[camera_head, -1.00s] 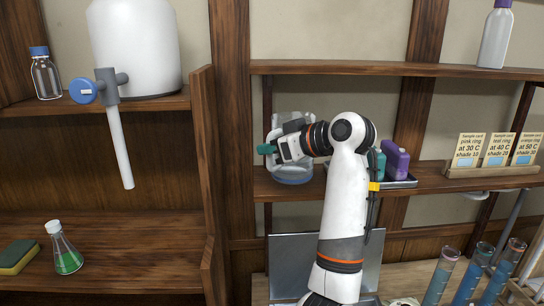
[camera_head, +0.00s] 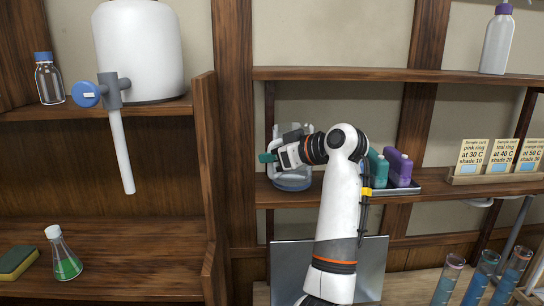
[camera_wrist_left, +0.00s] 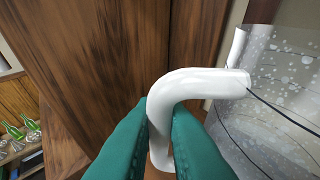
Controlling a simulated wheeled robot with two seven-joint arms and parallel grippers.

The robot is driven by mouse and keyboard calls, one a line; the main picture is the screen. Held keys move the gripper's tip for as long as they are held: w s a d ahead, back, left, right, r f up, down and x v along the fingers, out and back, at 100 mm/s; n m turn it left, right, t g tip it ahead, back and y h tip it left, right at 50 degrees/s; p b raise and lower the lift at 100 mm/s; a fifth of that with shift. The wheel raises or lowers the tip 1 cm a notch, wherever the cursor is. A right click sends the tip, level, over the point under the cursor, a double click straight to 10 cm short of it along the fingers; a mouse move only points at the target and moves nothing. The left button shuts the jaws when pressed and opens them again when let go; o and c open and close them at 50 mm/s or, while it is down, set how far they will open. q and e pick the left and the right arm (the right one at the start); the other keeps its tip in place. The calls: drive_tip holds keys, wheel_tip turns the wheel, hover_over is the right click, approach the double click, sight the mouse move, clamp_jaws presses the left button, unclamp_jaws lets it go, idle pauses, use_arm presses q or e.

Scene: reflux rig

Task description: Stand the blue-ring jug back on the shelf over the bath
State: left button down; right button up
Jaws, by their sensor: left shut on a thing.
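The clear jug with a blue band near its base (camera_head: 293,183) is upright at the left end of the middle shelf (camera_head: 430,183). The arm partly covers it, and I cannot tell whether its base touches the board. My left gripper (camera_head: 268,157), with teal fingers, is at the jug's left side. In the left wrist view, the left gripper (camera_wrist_left: 160,112) is shut around the jug's white handle (camera_wrist_left: 200,82). The jug's speckled clear wall (camera_wrist_left: 275,75) shows at the right there. The bath is not clearly visible. My right gripper is not in view.
A tray (camera_head: 405,189) with teal (camera_head: 379,168) and purple (camera_head: 399,166) bottles stands right of the jug. Sample cards (camera_head: 499,155) stand farther right. A wooden post (camera_head: 233,120) is close on the left. An upper shelf (camera_head: 380,74) runs above.

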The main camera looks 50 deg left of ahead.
use_arm(q)
drive_tip(key=shift+f, duration=0.3)
drive_tip(key=c, duration=1.1)
unclamp_jaws()
drive_tip(key=o, duration=0.9)
drive_tip(key=shift+d, duration=0.1)
drive_tip(key=shift+d+r, duration=0.15)
drive_tip(key=shift+d, duration=0.1)
drive_tip(key=shift+w+d+r+p, duration=0.1)
drive_tip(key=shift+d+r+p, duration=0.1)
drive_tip(key=shift+d+p, duration=0.25)
drive_tip(key=shift+d+r, duration=0.1)
drive_tip(key=shift+d, duration=0.25)
drive_tip(key=shift+w+d+r+p, duration=0.1)
drive_tip(key=shift+d+r+p, duration=0.05)
drive_tip(key=shift+d+p, duration=0.15)
drive_tip(key=shift+d+r, duration=0.1)
drive_tip(key=shift+d, duration=0.25)
